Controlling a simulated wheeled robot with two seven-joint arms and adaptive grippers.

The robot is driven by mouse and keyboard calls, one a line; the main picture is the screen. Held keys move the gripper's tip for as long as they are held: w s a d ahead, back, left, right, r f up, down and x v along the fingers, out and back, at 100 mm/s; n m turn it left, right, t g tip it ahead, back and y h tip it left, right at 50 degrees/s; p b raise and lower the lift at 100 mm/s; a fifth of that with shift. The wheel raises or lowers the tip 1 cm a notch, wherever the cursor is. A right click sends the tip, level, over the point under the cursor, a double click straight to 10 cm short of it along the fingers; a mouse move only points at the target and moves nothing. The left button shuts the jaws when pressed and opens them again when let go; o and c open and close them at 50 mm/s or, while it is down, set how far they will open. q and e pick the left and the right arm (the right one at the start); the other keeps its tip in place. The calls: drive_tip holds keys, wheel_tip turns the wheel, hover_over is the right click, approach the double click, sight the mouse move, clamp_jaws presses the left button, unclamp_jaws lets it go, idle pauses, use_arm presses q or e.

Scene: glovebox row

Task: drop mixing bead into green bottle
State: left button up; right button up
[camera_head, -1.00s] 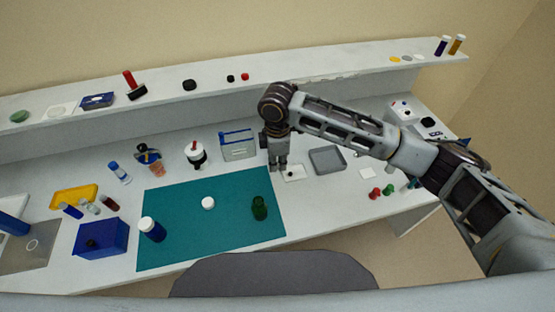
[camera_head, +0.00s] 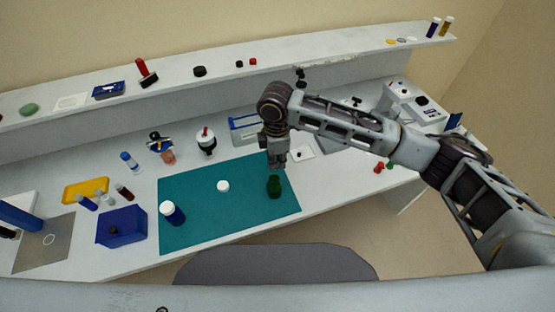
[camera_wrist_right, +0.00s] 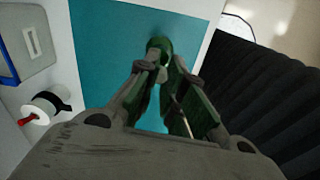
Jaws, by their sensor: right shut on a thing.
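The green bottle (camera_head: 274,187) stands upright near the right edge of the teal mat (camera_head: 190,230). My right gripper (camera_head: 277,163) points down just behind and above the bottle, apart from it as far as I can tell. In the right wrist view the bottle (camera_wrist_right: 158,48) shows beyond the fingertips. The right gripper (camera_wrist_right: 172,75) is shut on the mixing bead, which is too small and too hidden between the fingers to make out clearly. A white cap (camera_head: 223,186) lies on the mat left of the bottle. My left gripper is out of view.
A white-capped blue bottle (camera_head: 172,213) stands on the mat's left side, with a blue box (camera_head: 121,227) beside it. A white tile (camera_head: 303,152) lies right of the gripper. A blue-trimmed container (camera_head: 244,129) stands behind. The mat around the green bottle is mostly clear.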

drive_tip(key=shift+s+a+n, duration=0.2)
drive_tip(key=shift+a+n, duration=0.2)
idle(0.4)
drive_tip(key=shift+f, duration=0.25)
drive_tip(key=b, duration=0.5)
hover_over(274, 186)
drive_tip(key=w, duration=0.2)
drive_tip(key=shift+s+f, duration=0.1)
drive_tip(key=shift+f, duration=2.7)
